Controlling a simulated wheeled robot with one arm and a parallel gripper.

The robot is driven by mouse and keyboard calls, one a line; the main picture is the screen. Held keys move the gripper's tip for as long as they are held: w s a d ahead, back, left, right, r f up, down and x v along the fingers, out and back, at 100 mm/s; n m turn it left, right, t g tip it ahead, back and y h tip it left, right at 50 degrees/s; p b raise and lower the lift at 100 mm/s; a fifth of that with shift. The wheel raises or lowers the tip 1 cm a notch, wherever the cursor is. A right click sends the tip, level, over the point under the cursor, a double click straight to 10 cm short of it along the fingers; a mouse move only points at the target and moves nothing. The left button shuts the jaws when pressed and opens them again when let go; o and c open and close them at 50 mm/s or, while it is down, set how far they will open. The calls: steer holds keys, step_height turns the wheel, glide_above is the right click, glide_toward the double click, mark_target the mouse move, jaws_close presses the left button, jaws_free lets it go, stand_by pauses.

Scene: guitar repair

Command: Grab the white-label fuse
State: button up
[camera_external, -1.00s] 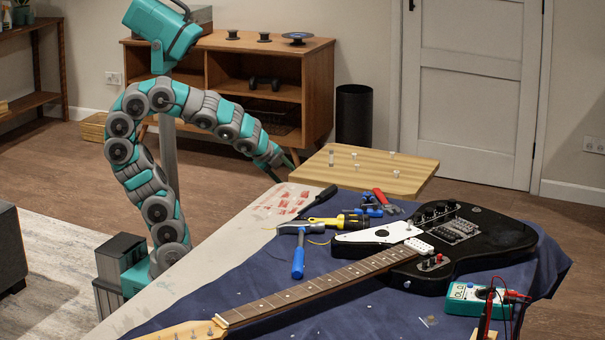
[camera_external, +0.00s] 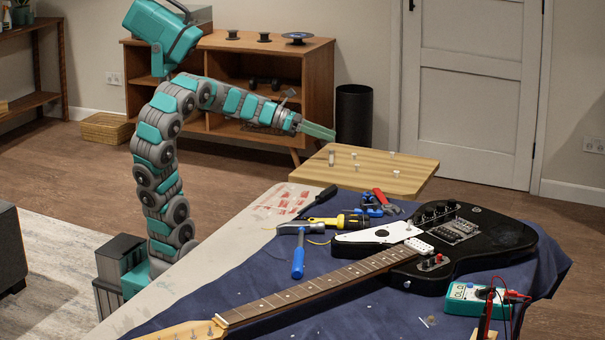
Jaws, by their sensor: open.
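Several small fuse-like pieces with pale tops stand on a light wooden board: a taller one (camera_external: 331,158) at the left, one (camera_external: 354,156) in the middle, one (camera_external: 392,155) at the back right, and one (camera_external: 396,173) at the front right. They are too small to tell which has the white label. My gripper (camera_external: 326,133) is open, with nothing seen between its fingers. It hangs in the air near the wooden board's (camera_external: 372,183) back left edge, above the tall left piece, apart from it.
A workbench (camera_external: 232,243) with a blue cloth stands in front of the board. A wooden cabinet (camera_external: 318,95) stands behind my arm.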

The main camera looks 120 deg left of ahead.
mark_target(341, 168)
steer(key=d+f+m+h, duration=0.1)
steer(key=s+d+f+m+h, duration=0.1)
steer(key=d+f, duration=0.1)
steer(key=shift+m, duration=0.3)
steer(key=shift+d+f+g, duration=0.2)
steer(key=shift+g, duration=0.1)
steer(key=shift+h, duration=0.3)
steer(key=shift+r+p+x, duration=0.2)
steer(key=shift+p+x, duration=0.3)
steer(key=shift+x, duration=2.9)
steer(key=shift+w+f, duration=0.25)
steer(key=shift+w, duration=0.25)
jaws_close()
